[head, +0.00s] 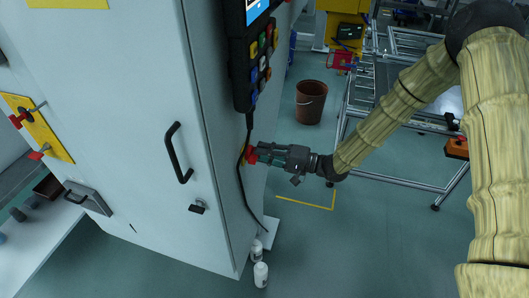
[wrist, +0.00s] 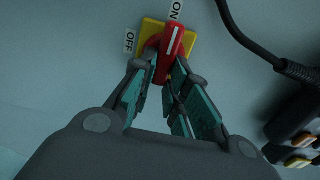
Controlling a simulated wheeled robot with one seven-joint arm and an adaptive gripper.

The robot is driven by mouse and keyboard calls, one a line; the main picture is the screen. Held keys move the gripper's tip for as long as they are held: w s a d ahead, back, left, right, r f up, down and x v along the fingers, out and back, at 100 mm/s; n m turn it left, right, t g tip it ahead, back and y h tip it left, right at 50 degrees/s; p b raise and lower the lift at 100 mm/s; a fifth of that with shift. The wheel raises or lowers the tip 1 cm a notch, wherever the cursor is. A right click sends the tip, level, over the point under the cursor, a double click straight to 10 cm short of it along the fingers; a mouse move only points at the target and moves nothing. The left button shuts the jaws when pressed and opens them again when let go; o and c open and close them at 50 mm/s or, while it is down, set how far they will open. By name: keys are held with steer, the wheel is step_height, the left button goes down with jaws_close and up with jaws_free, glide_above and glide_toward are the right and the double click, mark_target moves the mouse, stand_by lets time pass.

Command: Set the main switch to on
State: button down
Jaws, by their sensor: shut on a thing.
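The main switch has a red handle (wrist: 173,38) with a white line, on a yellow plate (wrist: 150,31) on the grey cabinet side. Its white line points at the ON label (wrist: 176,10); the OFF label (wrist: 129,42) is to the left of the plate. In the wrist view my gripper (wrist: 165,66) has its teal-padded fingers on either side of the lower part of the handle, shut on it. The fingers hide part of the handle. In the head view my gripper (head: 264,154) reaches the red handle (head: 251,155) from the right; the labels cannot be read there.
A black control pendant (head: 254,58) hangs above the switch, and its black cable (head: 241,180) runs down close beside it. A black door handle (head: 178,152) is on the cabinet front. White bottles (head: 261,274) stand on the floor below. A brown bucket (head: 310,103) stands behind.

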steer(key=shift+w, duration=0.1)
steer(key=c, duration=1.4)
jaws_free()
steer(key=shift+d, duration=0.1)
steer(key=v, duration=1.2)
steer(key=s+d+f+h, duration=0.1)
steer(key=s+f+h, duration=0.45)
steer(key=f, duration=0.55)
steer(key=s+f+h, duration=0.5)
steer(key=s+f, duration=0.2)
steer(key=f, duration=0.3)
steer(key=s+d+f+n+g+h, duration=0.1)
steer(key=s+d+f+g+h, duration=0.1)
steer(key=s, duration=0.6)
steer(key=s+d+f+n+g+h, duration=0.1)
steer(key=s+d, duration=0.3)
steer(key=s, duration=0.4)
steer(key=s+d+f+n+g+h, duration=0.1)
steer(key=s+d+f+g+h, duration=0.1)
steer(key=s, duration=0.6)
steer(key=shift+s+d+f+g+h, duration=0.15)
steer(key=shift+d+f+g+h, duration=0.25)
steer(key=shift+f+h, duration=0.45)
